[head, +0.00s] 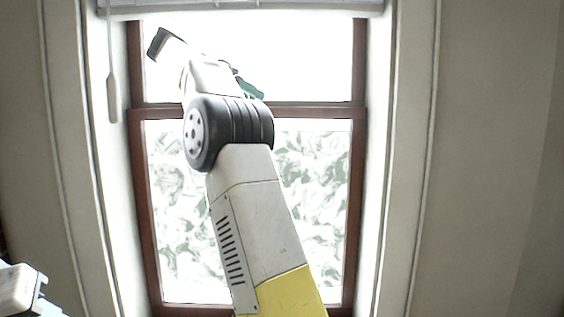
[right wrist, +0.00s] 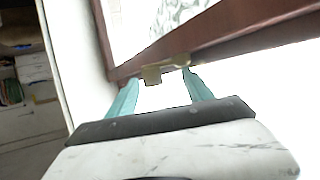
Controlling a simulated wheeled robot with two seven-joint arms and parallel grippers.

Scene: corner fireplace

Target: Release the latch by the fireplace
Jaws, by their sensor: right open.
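The latch (right wrist: 166,68) is a small tan, brass-like piece on the underside of the brown window rail in the right wrist view. My right gripper (right wrist: 158,92) is open, with its two teal fingers pointing up toward the rail. The latch lies ahead of the gap between the fingertips; the right fingertip is close to it, and I cannot tell whether they touch. In the head view my right gripper (head: 250,88) is mostly hidden behind my arm, and the latch does not show. A white and light blue part of my left gripper shows at the lower left corner; its jaws are not clear.
The brown window frame (head: 360,180) has a horizontal rail (head: 315,112) across it, with patterned glass below. A pale blind (head: 240,8) hangs at the top, with a wand (head: 112,95) at left. Shelves (right wrist: 30,90) show at the left of the wrist view.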

